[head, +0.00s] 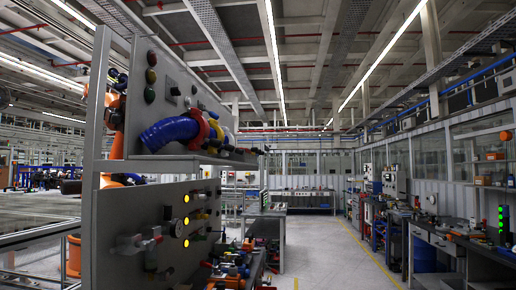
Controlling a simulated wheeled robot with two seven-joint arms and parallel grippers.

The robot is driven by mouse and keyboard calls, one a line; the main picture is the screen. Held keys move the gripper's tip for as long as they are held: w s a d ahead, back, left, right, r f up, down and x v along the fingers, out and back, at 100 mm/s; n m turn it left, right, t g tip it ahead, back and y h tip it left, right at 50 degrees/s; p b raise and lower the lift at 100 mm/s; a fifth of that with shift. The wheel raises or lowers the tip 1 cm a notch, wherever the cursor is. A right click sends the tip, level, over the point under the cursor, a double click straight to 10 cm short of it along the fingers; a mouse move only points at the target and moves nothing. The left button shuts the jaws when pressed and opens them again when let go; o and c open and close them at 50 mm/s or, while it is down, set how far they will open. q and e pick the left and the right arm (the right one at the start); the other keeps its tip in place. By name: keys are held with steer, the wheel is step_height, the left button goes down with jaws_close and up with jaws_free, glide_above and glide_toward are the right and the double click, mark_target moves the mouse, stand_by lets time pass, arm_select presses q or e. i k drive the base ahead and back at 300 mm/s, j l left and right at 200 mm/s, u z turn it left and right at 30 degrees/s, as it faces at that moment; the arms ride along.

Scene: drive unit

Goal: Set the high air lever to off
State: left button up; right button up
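The drive unit (100,190) stands close on the left, its grey panels seen at a steep angle. The lower panel (125,210) carries lit yellow lamps, small round gauges and fittings. A grey handle-like part with a red piece (140,244) sticks out low on this panel. I cannot tell which part is the high air lever, nor its setting. The upper panel holds a thick blue hose (172,132) with a red ring (198,130) and a row of small valve-like parts along its shelf. Neither of my grippers shows in the head view.
A shelf edge (160,158) juts out between the two panels. Dark fittings crowd the low ledge (235,265). A clear grey floor aisle (330,255) runs ahead on the right. A workbench (440,235) with tools stands along the right side, and a table (265,212) stands beyond the unit.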

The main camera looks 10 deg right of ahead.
mark_target(215, 117)
steer(key=i+l, duration=0.1)
steer(key=l, duration=0.25)
steer(key=i+l, duration=0.15)
steer(key=l, duration=0.2)
steer(key=i+l+u, duration=0.1)
steer(key=l, duration=0.25)
steer(key=i+l, duration=0.15)
steer(key=l, duration=0.2)
steer(key=i+l, duration=0.1)
steer(key=l, duration=0.25)
steer(key=i+l+u, duration=0.4)
steer(key=i+l, duration=1.6)
steer(key=l, duration=0.1)
